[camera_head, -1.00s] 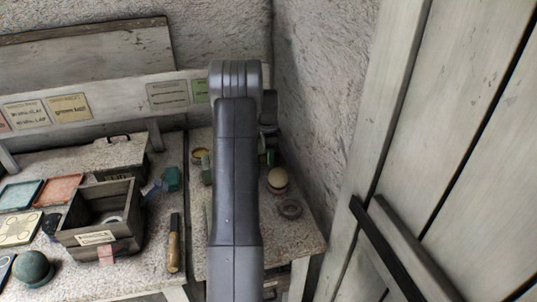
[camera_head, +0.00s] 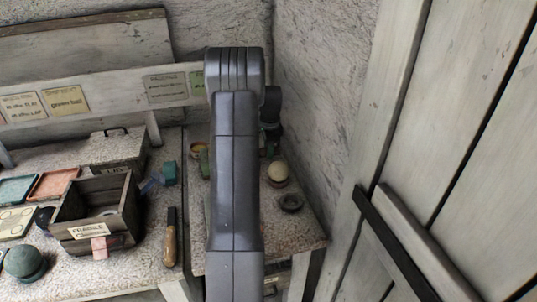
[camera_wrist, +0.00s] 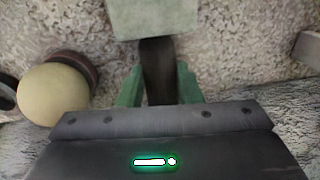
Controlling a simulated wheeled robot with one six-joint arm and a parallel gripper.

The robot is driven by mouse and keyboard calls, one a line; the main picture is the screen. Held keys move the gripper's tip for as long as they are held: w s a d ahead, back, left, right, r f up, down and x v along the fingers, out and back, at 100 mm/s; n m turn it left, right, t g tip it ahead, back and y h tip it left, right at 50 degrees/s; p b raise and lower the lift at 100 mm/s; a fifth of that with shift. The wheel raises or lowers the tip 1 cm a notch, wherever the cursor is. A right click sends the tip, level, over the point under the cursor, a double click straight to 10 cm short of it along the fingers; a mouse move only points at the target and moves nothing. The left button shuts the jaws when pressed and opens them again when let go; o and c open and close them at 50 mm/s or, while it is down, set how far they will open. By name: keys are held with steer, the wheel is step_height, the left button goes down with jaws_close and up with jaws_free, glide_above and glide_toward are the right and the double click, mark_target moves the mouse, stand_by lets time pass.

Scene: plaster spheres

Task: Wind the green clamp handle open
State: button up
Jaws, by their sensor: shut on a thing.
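In the wrist view, my gripper (camera_wrist: 159,86) has two green fingers, one on each side of a dark bar. The fingers are shut on this bar, which appears to be the clamp handle (camera_wrist: 157,58). The bar runs up to a pale green block (camera_wrist: 155,18), seemingly part of the clamp. A small green part (camera_head: 204,163) shows left of my arm and may belong to the clamp.
A cream ball (camera_head: 278,172) on a dark base stands right of my arm, with a dark ring (camera_head: 291,202) in front. A wooden box (camera_head: 127,215) and a chisel-like tool (camera_head: 170,238) lie on the left bench. A wall and plank door (camera_head: 450,130) bound the right.

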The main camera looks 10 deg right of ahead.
steer(key=t+b, duration=0.2)
steer(key=b, duration=0.1)
steer(key=t+b, duration=0.1)
steer(key=b, duration=0.1)
steer(key=shift+s+f, duration=0.25)
steer(key=shift+f, duration=0.05)
steer(key=shift+r+t+b, duration=0.15)
steer(key=shift+t+b, duration=0.45)
steer(key=shift+b, duration=0.25)
steer(key=o, duration=1)
steer(key=shift+c, duration=0.2)
steer(key=shift+r, duration=0.1)
steer(key=v, duration=1.3)
steer(key=shift+s+d+r, duration=0.15)
steer(key=shift+s+r, duration=0.15)
